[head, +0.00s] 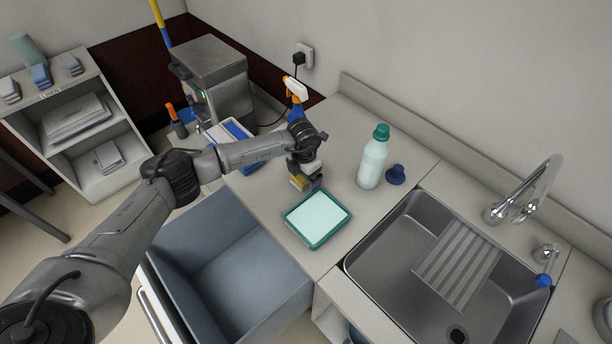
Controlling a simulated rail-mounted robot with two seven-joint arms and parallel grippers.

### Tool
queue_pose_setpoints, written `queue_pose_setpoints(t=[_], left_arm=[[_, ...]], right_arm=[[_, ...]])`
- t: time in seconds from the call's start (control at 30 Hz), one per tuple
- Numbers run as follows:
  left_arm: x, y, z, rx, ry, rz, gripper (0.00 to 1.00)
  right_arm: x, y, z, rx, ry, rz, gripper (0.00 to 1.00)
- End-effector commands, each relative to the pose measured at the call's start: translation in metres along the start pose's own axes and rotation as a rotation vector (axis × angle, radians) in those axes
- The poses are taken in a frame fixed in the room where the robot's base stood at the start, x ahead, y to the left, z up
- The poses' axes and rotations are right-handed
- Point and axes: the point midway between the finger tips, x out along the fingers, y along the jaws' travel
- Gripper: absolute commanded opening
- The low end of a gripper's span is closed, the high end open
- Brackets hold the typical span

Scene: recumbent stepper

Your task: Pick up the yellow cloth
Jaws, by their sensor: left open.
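The yellow cloth (298,184) shows as a small folded patch on the counter, behind the green-rimmed tray. My left gripper (309,175) reaches down over the counter right at the cloth, with its jaws open. The gripper hides part of the cloth, and I cannot tell whether the fingers touch it. A small purple item (317,184) shows just right of the cloth, partly hidden. My right gripper is not in view.
A green-rimmed tray (316,240) lies in front of the gripper. A pale green bottle (373,160) and a dark blue item (396,174) stand to the right, before the sink (395,232). A spray bottle (295,95) stands behind. An open drawer (205,218) sits below the arm.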

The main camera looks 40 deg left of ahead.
Motion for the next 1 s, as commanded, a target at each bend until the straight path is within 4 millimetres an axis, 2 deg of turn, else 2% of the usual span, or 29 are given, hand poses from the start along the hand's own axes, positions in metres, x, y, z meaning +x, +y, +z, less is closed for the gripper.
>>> queue_pose_setpoints(t=[0.2,0.73,1.0], left_arm=[[0.0006,0.0000,0.0002,0.000,-0.001,0.000,0.93],[0.0002,0.0001,0.0003,0.000,-0.001,0.000,0.42],[-0.0008,0.0002,0.0004,0.000,-0.001,0.000,0.40]], right_arm=[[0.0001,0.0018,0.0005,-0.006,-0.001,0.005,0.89],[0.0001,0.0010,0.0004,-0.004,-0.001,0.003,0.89],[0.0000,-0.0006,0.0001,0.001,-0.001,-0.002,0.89]])
